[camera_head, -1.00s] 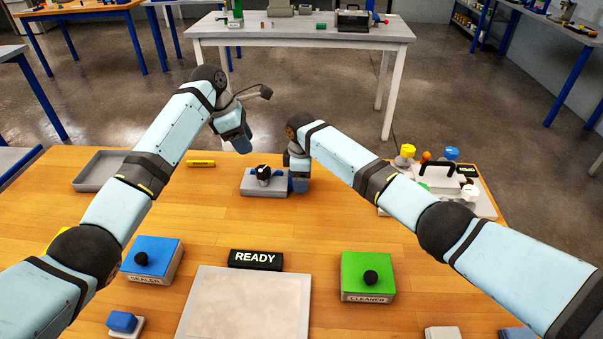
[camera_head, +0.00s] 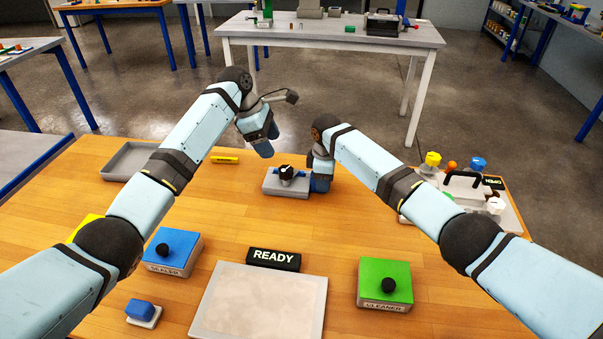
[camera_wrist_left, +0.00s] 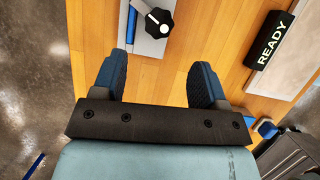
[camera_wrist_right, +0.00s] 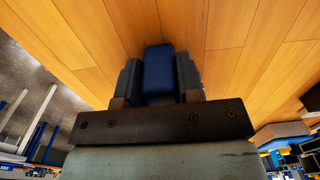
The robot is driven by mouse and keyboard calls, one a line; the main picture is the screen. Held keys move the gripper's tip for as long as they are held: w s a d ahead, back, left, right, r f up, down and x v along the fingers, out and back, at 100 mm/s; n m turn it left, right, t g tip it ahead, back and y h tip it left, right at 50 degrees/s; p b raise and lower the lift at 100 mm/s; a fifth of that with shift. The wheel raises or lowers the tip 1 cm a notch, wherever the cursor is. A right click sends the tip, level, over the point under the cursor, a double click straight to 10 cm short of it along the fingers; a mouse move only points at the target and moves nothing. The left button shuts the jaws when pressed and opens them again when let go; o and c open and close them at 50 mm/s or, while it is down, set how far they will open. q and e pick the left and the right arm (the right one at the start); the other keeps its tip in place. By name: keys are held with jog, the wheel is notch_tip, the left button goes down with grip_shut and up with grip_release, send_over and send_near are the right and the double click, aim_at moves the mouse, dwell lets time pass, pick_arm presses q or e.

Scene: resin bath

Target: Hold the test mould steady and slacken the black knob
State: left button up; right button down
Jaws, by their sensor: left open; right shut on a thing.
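The test mould (camera_head: 272,187) is a low grey block on the wooden table, with a black knob (camera_head: 286,171) on top. The left wrist view shows the block (camera_wrist_left: 151,46), the black knob (camera_wrist_left: 159,22) with a white mark, and a blue bar (camera_wrist_left: 132,22). My left gripper (camera_head: 264,148) is open and empty, behind and above the mould, a little to its left. My right gripper (camera_head: 320,182) is at the mould's right end. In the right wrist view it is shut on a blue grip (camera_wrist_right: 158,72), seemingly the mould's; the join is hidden.
A READY sign (camera_head: 273,259) and pale panel (camera_head: 258,302) lie in front. A blue box (camera_head: 173,252) stands front left, a green CLEANER box (camera_head: 385,282) front right. An empty grey tray (camera_head: 122,163) is at left, a caddy (camera_head: 512,219) at right. Wood around the mould is clear.

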pick_arm(q)
jog(key=f+m+h, duration=0.2)
jog(key=m, duration=0.4)
jog(key=m+t+h, duration=0.2)
jog(key=m+h, duration=0.5)
jog(key=m, duration=2)
send_near(284, 169)
jog(key=x, duration=1)
jog(key=shift+d, duration=0.2)
